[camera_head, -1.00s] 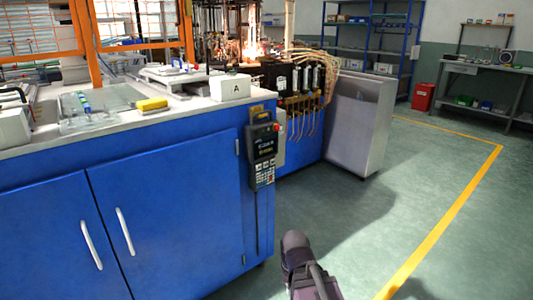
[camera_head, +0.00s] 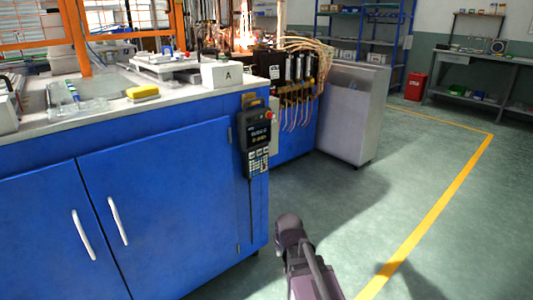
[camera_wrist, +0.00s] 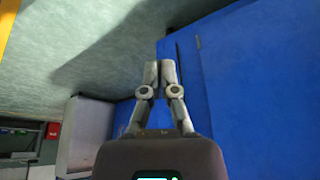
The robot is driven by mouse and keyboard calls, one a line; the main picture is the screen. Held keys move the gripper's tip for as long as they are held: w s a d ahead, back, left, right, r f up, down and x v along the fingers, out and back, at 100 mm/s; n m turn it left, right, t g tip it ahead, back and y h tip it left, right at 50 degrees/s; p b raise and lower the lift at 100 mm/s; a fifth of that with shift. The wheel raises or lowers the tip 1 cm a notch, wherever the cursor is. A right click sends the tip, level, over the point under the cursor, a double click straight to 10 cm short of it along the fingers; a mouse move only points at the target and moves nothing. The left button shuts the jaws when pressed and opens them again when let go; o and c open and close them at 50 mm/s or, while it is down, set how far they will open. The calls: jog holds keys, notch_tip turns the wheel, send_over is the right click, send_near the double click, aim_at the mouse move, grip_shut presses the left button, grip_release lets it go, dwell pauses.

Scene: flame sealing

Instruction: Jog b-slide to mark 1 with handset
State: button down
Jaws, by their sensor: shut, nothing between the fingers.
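The handset (camera_head: 256,146) is a dark pendant with a lit screen, a keypad and a red button. It hangs upright on the blue cabinet's right end in the head view, with a cable below it. The b-slide and its mark 1 cannot be made out. My gripper (camera_wrist: 159,66) is shut and empty in the wrist view, pointing along the blue cabinet side. The handset does not show in the wrist view. In the head view part of my arm is at the bottom, below and right of the handset, and the fingers are not visible.
The blue cabinet (camera_head: 160,190) carries a worktop with a white box marked A (camera_head: 222,74) and a yellow sponge-like block (camera_head: 142,92). A grey cabinet (camera_head: 352,115) stands beyond several hoses. The floor at right is clear, with a yellow line (camera_head: 440,220).

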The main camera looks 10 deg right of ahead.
aim_at(266, 150)
jog(key=w+d+r+t+b, duration=0.1)
jog(key=w+r+t, duration=0.15)
jog(key=w, duration=0.35)
jog(key=w+d+r+m+t+b, duration=0.1)
jog(key=w+t, duration=0.2)
jog(key=w, duration=0.2)
jog(key=w+d+r+t+b, duration=0.1)
jog(key=w+r+t, duration=0.15)
jog(key=w, duration=0.35)
jog(key=w+d+r+m+t+h+b, duration=0.1)
jog(key=w+d+r+t+b, duration=0.1)
jog(key=w+r+t, duration=0.2)
jog(key=w+d+r+m+t+h+b, duration=0.1)
jog(key=w+d+r+t+h, duration=0.1)
jog(key=r+t, duration=0.5)
jog(key=shift+w+d+r+m+b, duration=0.4)
jog(key=shift+w+r, duration=0.45)
jog(key=shift+r, duration=0.25)
jog(key=shift+w+a, duration=0.1)
jog(key=w+a, duration=0.4)
jog(key=w, duration=0.3)
jog(key=shift+w+a, duration=0.2)
jog(key=shift+w, duration=0.05)
jog(key=shift+w, duration=0.1)
jog(key=shift+w+a, duration=0.2)
jog(key=shift+w, duration=0.05)
